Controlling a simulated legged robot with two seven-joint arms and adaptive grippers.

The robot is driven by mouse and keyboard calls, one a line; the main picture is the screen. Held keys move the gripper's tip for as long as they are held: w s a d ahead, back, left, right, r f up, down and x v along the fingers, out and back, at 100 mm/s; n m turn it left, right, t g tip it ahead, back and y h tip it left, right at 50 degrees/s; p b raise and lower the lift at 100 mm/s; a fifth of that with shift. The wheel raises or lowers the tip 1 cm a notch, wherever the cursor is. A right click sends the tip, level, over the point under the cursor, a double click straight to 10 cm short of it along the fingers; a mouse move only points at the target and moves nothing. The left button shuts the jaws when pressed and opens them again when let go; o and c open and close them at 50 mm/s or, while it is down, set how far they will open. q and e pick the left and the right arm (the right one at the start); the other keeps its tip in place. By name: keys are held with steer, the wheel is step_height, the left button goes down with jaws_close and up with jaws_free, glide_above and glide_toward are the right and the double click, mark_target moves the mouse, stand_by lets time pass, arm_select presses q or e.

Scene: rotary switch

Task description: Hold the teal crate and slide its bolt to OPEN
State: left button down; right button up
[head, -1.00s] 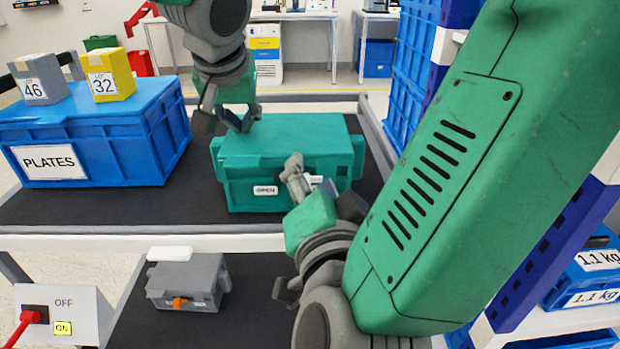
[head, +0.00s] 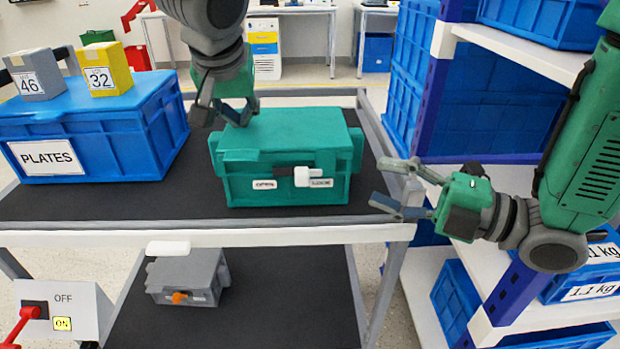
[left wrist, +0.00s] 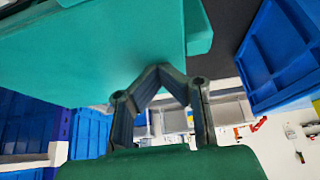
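The teal crate (head: 285,132) stands on the cart's dark top; its lid and front face show. The white bolt knob (head: 303,176) on the front sits at the left end of the right label (head: 321,183); the left label (head: 263,184) is uncovered. The lettering is too small to read surely. My left gripper (head: 222,114) is at the crate's back left corner. In the left wrist view its fingers (left wrist: 161,72) lean together against the teal surface (left wrist: 110,55); their grip is unclear. My right gripper (head: 392,188) is open and empty, right of the crate and apart from it.
A blue PLATES bin (head: 90,130) with a grey box (head: 38,78) and a yellow box (head: 103,73) stands left. A grey case (head: 188,278) lies on the lower shelf. A red-handled switch panel (head: 60,310) is bottom left. Shelving (head: 440,90) bounds the right.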

mark_target(309, 176)
steer(key=w+a, duration=0.1)
steer(key=a, duration=0.2)
steer(key=a+n+g, duration=0.1)
steer(key=a, duration=0.3)
steer(key=w+a+f+n+g, duration=0.1)
steer(key=a, duration=0.2)
steer(key=shift+w+a+y, duration=0.3)
steer(key=shift+w+a, duration=0.05)
jaws_close()
